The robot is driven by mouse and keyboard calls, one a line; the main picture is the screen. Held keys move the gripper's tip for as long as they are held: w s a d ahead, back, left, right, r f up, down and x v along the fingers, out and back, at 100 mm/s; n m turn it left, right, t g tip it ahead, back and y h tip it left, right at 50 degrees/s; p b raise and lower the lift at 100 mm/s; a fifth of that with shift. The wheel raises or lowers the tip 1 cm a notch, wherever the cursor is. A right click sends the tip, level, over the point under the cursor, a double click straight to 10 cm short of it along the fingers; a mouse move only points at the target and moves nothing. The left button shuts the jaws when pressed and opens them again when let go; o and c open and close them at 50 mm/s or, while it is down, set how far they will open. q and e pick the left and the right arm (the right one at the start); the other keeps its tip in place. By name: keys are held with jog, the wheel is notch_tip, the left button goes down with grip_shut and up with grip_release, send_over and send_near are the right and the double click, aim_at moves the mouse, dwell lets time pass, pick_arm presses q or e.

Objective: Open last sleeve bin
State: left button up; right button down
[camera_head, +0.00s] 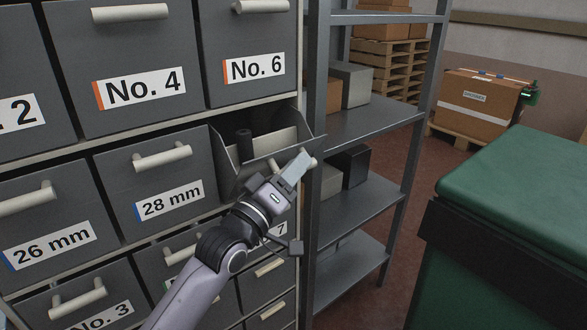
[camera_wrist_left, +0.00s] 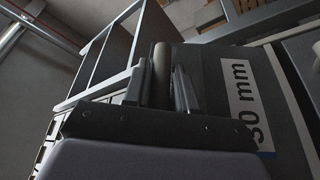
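The grey sleeve bin (camera_head: 230,180) right of the 28 mm bin is tipped out from the cabinet, its top open and a dark cylinder (camera_head: 244,143) showing inside. Its front is mostly hidden by my arm in the head view. In the left wrist view its label (camera_wrist_left: 248,95) reads 30 mm. My left gripper (camera_head: 297,166) is at the bin's front. In the left wrist view the fingers (camera_wrist_left: 160,92) stand on both sides of the pale bar handle (camera_wrist_left: 161,65), closed around it. My right gripper is not in view.
The 28 mm bin (camera_head: 160,180), No. 6 bin (camera_head: 250,50) and other nearby bins are shut. A metal shelf rack (camera_head: 372,122) with boxes stands close on the right. A green-lidded container (camera_head: 520,190) stands at the far right, with open floor between.

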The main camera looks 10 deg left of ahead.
pick_arm(q)
jog(key=shift+o, duration=1.3)
jog(key=v, duration=0.7)
jog(key=shift+b, duration=0.45)
jog(key=shift+s, duration=0.1)
